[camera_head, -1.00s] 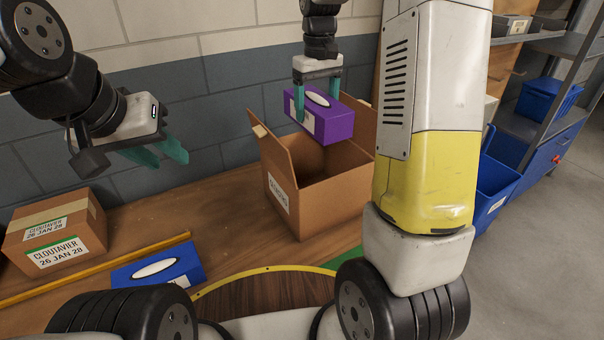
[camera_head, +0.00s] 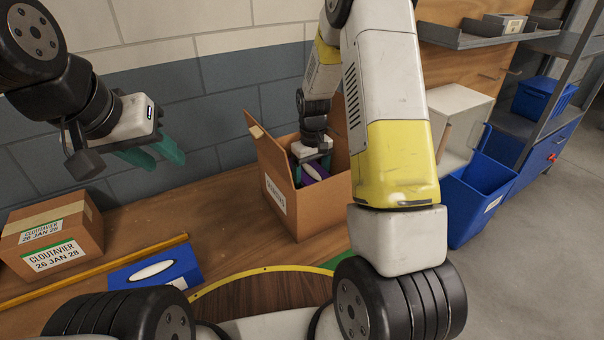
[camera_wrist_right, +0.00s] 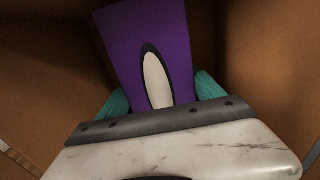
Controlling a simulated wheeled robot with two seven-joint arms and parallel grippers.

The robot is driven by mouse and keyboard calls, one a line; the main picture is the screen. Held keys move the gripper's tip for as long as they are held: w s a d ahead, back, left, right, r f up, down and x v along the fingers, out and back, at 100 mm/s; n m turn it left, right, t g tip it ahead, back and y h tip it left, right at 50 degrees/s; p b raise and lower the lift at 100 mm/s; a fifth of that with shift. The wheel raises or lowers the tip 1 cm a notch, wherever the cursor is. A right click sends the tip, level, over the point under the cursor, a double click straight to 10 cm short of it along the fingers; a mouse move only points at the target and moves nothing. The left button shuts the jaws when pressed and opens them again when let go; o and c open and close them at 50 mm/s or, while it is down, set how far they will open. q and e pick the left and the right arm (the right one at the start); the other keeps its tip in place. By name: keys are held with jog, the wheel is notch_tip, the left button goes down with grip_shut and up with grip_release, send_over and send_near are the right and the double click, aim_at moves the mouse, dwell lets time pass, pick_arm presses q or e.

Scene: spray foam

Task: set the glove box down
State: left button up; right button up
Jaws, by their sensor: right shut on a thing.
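The purple glove box (camera_head: 309,174) is inside the open cardboard box (camera_head: 295,218), mostly hidden by its walls and my gripper. In the right wrist view the glove box (camera_wrist_right: 150,50) shows its purple top with a white oval opening, between brown cardboard walls. My right gripper (camera_head: 312,165) is down in the cardboard box, with its teal fingers on either side of the glove box, shut on it. I cannot tell whether the glove box touches the bottom. My left gripper (camera_head: 152,160) hangs open and empty above the table at the left.
A closed, labelled carton (camera_head: 52,236) and a blue box with a white oval (camera_head: 155,268) lie on the table (camera_head: 225,200) at the left, with a yellow strip (camera_head: 100,268) between them. Blue bins (camera_head: 478,200) and a shelf stand at the right.

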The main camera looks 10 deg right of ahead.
aim_at(312, 172)
jog(key=shift+f, duration=2.45)
jog(key=o, duration=1.9)
jog(key=shift+f, duration=0.15)
jog(key=shift+o, duration=0.2)
notch_tip(312, 172, up, 12)
jog(key=shift+f, duration=0.1)
jog(key=s+a+r+m+t+y, duration=0.1)
jog(key=s+r+t, duration=0.1)
jog(key=s+r, duration=0.65)
jog(key=s+r+m+t+y, duration=0.1)
jog(key=s+r+t, duration=0.1)
jog(key=s+r, duration=0.65)
jog(key=s+a+r+m+t, duration=0.1)
jog(key=s+r+t, duration=0.1)
jog(key=s+r, duration=0.2)
jog(key=s, duration=0.3)
jog(key=shift+s+r, duration=0.3)
jog(key=shift+r, duration=0.05)
